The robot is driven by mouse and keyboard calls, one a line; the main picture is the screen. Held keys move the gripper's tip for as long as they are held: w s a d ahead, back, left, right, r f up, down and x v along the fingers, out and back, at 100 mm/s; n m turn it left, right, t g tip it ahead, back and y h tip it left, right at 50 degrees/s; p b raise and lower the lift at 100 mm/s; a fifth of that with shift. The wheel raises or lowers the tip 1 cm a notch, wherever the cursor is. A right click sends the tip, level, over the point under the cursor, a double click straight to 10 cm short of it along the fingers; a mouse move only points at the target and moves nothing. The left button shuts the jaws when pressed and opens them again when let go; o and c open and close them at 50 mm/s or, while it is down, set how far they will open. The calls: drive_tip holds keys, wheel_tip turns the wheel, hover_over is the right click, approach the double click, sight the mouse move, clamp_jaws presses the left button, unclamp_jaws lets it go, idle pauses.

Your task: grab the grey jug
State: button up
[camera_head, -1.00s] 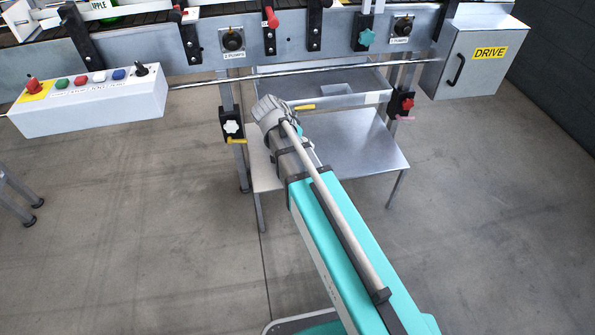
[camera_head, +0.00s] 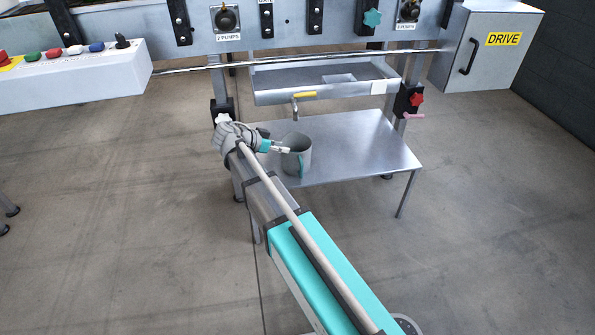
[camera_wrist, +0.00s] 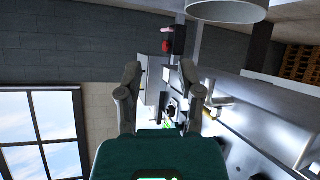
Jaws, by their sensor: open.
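The grey jug (camera_head: 304,152) stands upright on the low metal table (camera_head: 372,150), under a small tap (camera_head: 295,108). My gripper (camera_head: 281,149) is at the jug's left side in the head view, its fingers close to the wall; I cannot tell whether they touch it. In the wrist view my gripper (camera_wrist: 160,72) shows two fingers spread apart with nothing between them. A grey round form at the top edge there, likely the jug (camera_wrist: 228,9), is mostly cut off and lies outside the fingers.
A shallow metal tray (camera_head: 325,90) hangs above the table. Table-side posts carry a red knob (camera_head: 417,99) and a white knob (camera_head: 222,118). The DRIVE box (camera_head: 487,50) is at the upper right, a button panel (camera_head: 75,75) at the upper left. The tabletop right of the jug is clear.

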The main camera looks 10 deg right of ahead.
sight(297, 159)
drive_tip(key=shift+m+t+h, duration=0.6)
drive_tip(key=shift+m+h, duration=0.1)
drive_tip(key=shift+m, duration=0.2)
drive_tip(key=shift+w+a+f+b, duration=0.5)
drive_tip(key=shift+f+b, duration=0.15)
drive_tip(key=shift+b, duration=0.15)
drive_tip(key=shift+w+a+f+b, duration=0.4)
drive_tip(key=shift+f+b, duration=0.25)
drive_tip(key=shift+b, duration=0.2)
drive_tip(key=shift+w+a+f+b, duration=0.4)
drive_tip(key=shift+a+f+b, duration=0.2)
drive_tip(key=shift+b, duration=0.2)
drive_tip(key=shift+d, duration=0.1)
drive_tip(key=b+x, duration=0.3)
drive_tip(key=x, duration=0.5)
drive_tip(key=shift+d+f, duration=0.2)
drive_tip(key=shift+d, duration=0.05)
drive_tip(key=shift+w, duration=0.1)
